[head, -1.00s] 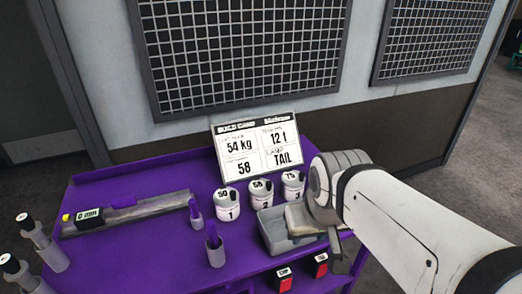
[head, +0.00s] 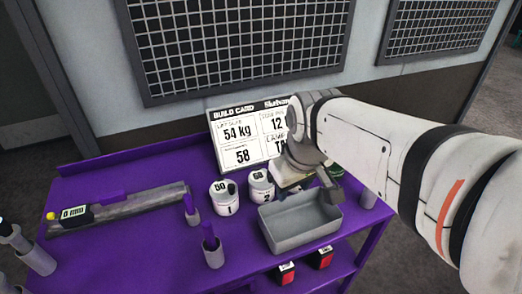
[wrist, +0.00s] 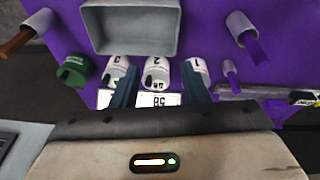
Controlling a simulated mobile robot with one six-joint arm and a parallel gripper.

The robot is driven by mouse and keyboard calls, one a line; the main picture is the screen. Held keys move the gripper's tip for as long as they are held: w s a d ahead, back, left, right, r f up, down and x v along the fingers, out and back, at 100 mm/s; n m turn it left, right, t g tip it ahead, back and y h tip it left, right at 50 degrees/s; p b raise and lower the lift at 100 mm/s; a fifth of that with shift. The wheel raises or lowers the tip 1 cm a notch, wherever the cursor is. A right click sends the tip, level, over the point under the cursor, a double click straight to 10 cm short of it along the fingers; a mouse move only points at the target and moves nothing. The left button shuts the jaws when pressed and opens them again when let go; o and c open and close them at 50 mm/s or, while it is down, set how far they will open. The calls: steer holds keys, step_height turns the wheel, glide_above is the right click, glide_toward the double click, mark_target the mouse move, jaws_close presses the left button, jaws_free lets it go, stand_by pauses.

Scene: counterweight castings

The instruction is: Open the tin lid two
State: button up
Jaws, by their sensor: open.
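Tin two (head: 262,188) is a white tin with a dark-marked lid, upright on the purple bench between tin one (head: 225,203) and tin three. Tin three is hidden behind my gripper in the head view. In the wrist view, tin two (wrist: 155,72) stands in the middle, tin three (wrist: 117,70) to its left and tin one (wrist: 196,72) to its right. My gripper (wrist: 158,72) is open and empty, its two fingers showing either side of tin two in the picture. Contact and height gap cannot be told. Tin two's lid appears to be on.
A grey tray (head: 268,232) sits in front of the tins. The build card (head: 240,140), showing 58, leans behind them. A green cup (wrist: 75,72) stands beside tin three. Purple-handled tools in grey holders (head: 213,254) and a measuring bar (head: 150,207) are to the left.

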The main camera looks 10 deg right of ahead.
steer(key=w+f+n+g+b, duration=0.1)
steer(key=w+f+n+b, duration=0.2)
steer(key=w+n, duration=0.5)
steer(key=n+g+b, duration=0.2)
steer(key=n+b, duration=0.2)
steer(key=n, duration=0.4)
glide_toward(262, 174)
steer(key=s, duration=0.1)
steer(key=s+d+r, duration=0.1)
steer(key=s+d, duration=0.1)
steer(key=s, duration=0.1)
steer(key=shift+r, duration=0.15)
steer(key=shift+w+f+n, duration=0.25)
steer(key=shift+f+n, duration=0.15)
steer(key=shift+f, duration=0.1)
step_height(262, 174, down, 7)
steer(key=shift+c, duration=0.2)
jaws_close()
